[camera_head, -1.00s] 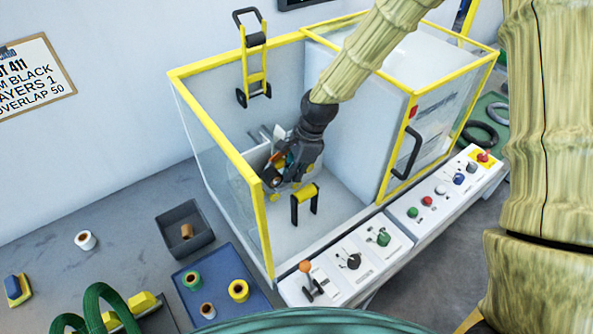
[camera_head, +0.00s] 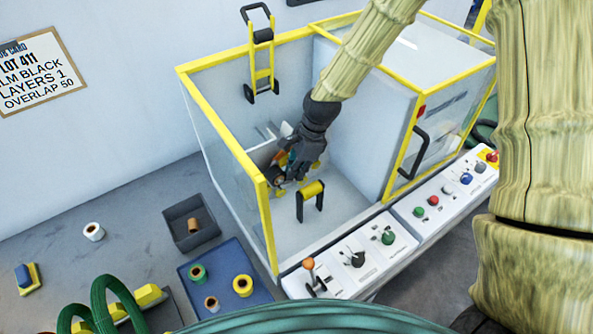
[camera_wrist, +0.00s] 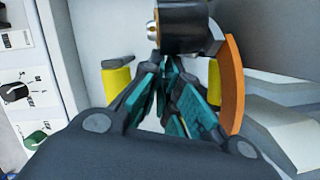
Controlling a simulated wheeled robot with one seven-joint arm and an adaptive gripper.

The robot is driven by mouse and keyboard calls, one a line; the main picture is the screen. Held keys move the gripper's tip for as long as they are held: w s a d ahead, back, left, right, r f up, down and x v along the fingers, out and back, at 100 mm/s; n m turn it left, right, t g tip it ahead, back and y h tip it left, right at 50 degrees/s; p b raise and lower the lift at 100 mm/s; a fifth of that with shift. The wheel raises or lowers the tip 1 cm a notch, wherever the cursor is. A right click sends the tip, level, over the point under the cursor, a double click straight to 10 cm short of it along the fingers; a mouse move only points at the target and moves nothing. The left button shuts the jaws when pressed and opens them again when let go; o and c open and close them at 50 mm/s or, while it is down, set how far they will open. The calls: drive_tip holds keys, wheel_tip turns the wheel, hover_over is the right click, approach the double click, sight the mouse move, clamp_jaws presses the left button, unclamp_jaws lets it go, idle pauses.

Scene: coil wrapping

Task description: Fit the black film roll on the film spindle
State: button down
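My gripper hides much of this area in the head view.
An orange curved part (camera_wrist: 232,85) stands close right of my fingers. A yellow-topped black stand (camera_head: 311,196) is in front. Glass walls with a yellow frame (camera_head: 222,130) surround the space. A control panel (camera_head: 375,245) runs along the front. Other rolls lie on the blue tray (camera_head: 222,260).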

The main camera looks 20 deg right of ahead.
drive_tip(key=d+r+b, duration=0.1)
drive_tip(key=d+r, duration=0.6)
drive_tip(key=r, duration=0.2)
drive_tip(key=shift+s+r, duration=0.2)
drive_tip(key=shift+r, duration=0.05)
idle(0.5)
